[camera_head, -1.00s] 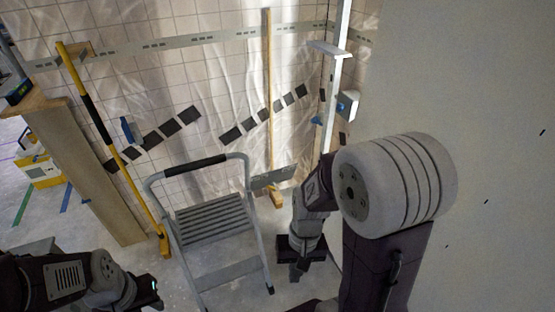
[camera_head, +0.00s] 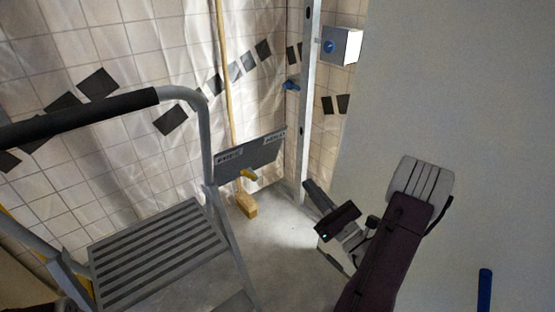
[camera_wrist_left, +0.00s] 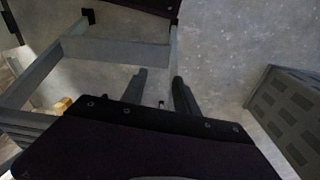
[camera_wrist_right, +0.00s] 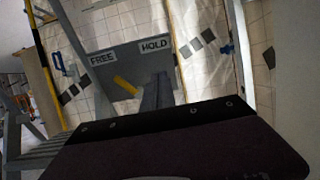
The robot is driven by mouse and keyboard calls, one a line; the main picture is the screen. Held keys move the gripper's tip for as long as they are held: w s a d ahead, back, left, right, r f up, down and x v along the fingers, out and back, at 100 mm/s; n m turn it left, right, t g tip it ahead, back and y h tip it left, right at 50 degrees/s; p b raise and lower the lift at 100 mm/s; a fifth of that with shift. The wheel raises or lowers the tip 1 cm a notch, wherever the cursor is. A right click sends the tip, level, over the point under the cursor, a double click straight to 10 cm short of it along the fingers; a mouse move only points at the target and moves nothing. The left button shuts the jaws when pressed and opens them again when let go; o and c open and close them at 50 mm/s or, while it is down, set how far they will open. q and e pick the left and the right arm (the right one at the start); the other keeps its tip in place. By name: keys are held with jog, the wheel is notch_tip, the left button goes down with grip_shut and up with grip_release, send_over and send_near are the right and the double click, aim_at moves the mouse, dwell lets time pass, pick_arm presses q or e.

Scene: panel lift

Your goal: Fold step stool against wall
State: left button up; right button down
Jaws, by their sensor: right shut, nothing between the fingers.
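The step stool (camera_head: 160,245) stands unfolded at the left, with a ribbed grey step and a bent top rail with a black grip (camera_head: 80,115). A grey plate (camera_head: 262,158) marked FREE and HOLD is just right of the stool's frame. Its yellow lever (camera_wrist_right: 126,85) slants up toward FREE in the right wrist view. My right gripper (camera_head: 308,186) is shut and empty, right of the plate and apart from it. Its fingers (camera_wrist_right: 157,85) overlap the plate in the right wrist view. My left gripper (camera_wrist_left: 160,75) is open and empty beside a stool frame bar (camera_wrist_left: 110,52).
A tiled wall under clear sheeting stands behind, with a wooden pole (camera_head: 226,80) on a yellowish block foot (camera_head: 246,205). A metal upright (camera_head: 306,120) and a white box (camera_head: 341,46) are at the corner. A plain wall (camera_head: 470,110) closes the right. Bare floor (camera_head: 285,250) lies between stool and right arm.

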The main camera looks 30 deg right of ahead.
aim_at(274, 143)
jog(key=b+x, duration=0.1)
jog(key=x, duration=0.3)
jog(key=b+x, duration=0.1)
jog(key=x, duration=0.3)
jog(key=b+x, duration=0.2)
jog(key=x, duration=0.3)
jog(key=shift+a, duration=0.3)
jog(key=shift+w+r, duration=0.3)
jog(key=shift+w, duration=0.15)
